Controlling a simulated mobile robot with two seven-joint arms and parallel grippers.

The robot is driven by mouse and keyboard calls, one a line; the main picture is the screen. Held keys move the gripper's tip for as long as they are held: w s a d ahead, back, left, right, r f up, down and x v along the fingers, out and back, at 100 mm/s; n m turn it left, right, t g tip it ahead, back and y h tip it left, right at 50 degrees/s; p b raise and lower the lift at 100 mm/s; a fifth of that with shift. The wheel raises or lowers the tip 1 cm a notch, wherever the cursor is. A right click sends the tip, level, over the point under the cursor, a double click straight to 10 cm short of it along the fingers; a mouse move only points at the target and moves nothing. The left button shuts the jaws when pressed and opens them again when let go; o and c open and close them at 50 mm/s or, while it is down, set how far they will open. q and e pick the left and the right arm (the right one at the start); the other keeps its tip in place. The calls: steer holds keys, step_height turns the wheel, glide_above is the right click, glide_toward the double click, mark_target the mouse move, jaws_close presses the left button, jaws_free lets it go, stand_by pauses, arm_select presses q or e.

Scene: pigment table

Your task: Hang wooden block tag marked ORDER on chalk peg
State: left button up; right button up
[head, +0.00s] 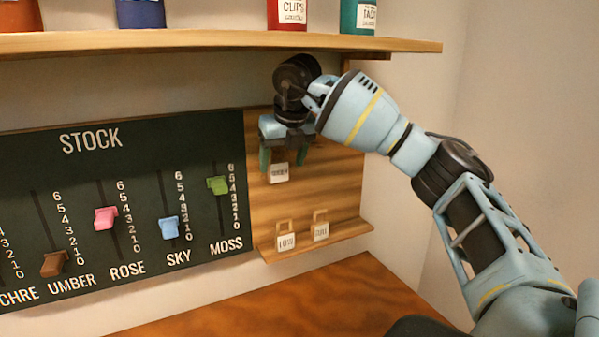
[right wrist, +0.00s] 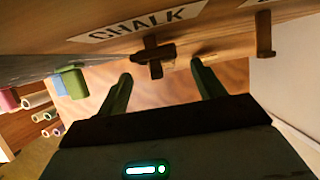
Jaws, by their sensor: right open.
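The wooden tag marked ORDER (head: 279,174) hangs upright against the wooden panel, below and between the fingers of my right gripper (head: 282,161). In the right wrist view, the right gripper (right wrist: 161,70) has its two green fingers spread apart with nothing held between them. Beyond the fingertips, the chalk peg (right wrist: 155,68) sticks out below the CHALK label (right wrist: 140,22). A dark wooden bar (right wrist: 135,56), apparently the tag's top, crosses the peg. In the head view my gripper hides the peg and the tag's upper part. My left gripper is not in view.
Two more tags, a left one (head: 286,242) and a right one (head: 320,231), stand on the panel's lower ledge (head: 345,233). A shelf (head: 200,43) with jars is above. The STOCK board (head: 60,175) with sliders is left. A second peg (right wrist: 264,35) is right of CHALK.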

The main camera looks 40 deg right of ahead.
steer(key=s+a, duration=0.3)
steer(key=s, duration=0.6)
steer(key=shift+s, duration=0.3)
